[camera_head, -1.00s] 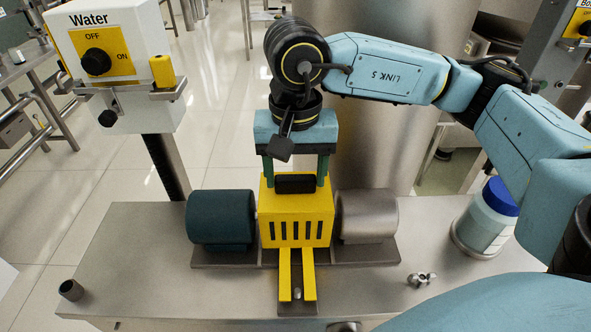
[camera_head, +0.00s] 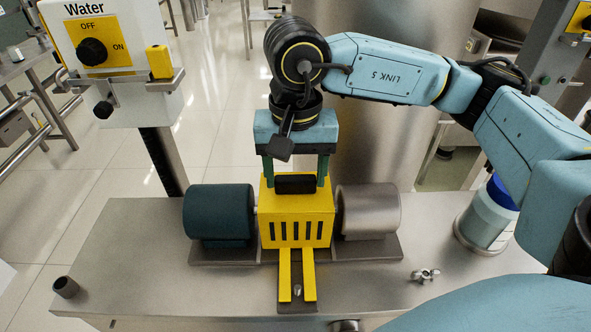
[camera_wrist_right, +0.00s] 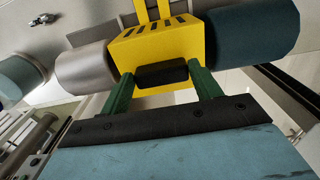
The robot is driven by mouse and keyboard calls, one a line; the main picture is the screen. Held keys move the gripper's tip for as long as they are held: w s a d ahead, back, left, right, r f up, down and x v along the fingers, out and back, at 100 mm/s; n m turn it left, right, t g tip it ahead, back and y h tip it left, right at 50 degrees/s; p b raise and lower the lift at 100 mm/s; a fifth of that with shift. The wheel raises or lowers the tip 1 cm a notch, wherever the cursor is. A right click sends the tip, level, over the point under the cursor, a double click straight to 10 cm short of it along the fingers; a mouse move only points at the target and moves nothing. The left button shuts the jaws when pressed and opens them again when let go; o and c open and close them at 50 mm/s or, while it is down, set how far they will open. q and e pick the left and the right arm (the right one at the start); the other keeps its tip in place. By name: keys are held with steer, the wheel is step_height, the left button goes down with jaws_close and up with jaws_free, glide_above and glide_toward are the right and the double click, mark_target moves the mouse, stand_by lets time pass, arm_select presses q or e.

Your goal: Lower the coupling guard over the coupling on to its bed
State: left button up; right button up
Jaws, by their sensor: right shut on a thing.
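The yellow coupling guard (camera_head: 296,219) is a slotted box with two flat prongs toward the front. It sits between the dark teal motor cylinder (camera_head: 219,213) and the silver cylinder (camera_head: 368,211), over where the coupling is; the coupling itself is hidden. My right gripper (camera_head: 296,178) is shut on the guard's black handle from above. In the right wrist view the green fingers (camera_wrist_right: 163,84) stand at both ends of the handle (camera_wrist_right: 161,74). The prongs reach over the bed (camera_head: 297,300), near a small stud. I cannot tell whether the guard touches the bed. My left gripper is not in view.
A wing nut (camera_head: 424,275) lies on the steel table (camera_head: 130,250) at the right. A jar with a blue lid (camera_head: 487,221) stands behind it. A small dark cup (camera_head: 65,287) is at the front left. A water switch box (camera_head: 105,50) stands at the back left.

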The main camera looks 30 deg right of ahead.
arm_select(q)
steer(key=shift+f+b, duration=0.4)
arm_select(e)
steer(key=shift+f, duration=0.25)
steer(key=o, duration=1.6)
steer(key=shift+c, duration=0.2)
step_height(320, 180, up, 7)
steer(key=shift+r+p, duration=0.1)
steer(key=shift+p, duration=0.2)
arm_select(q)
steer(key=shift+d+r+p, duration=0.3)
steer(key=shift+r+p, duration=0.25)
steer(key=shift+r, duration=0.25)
arm_select(e)
step_height(320, 180, up, 6)
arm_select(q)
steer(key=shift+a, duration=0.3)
arm_select(e)
steer(key=shift+r, duration=0.1)
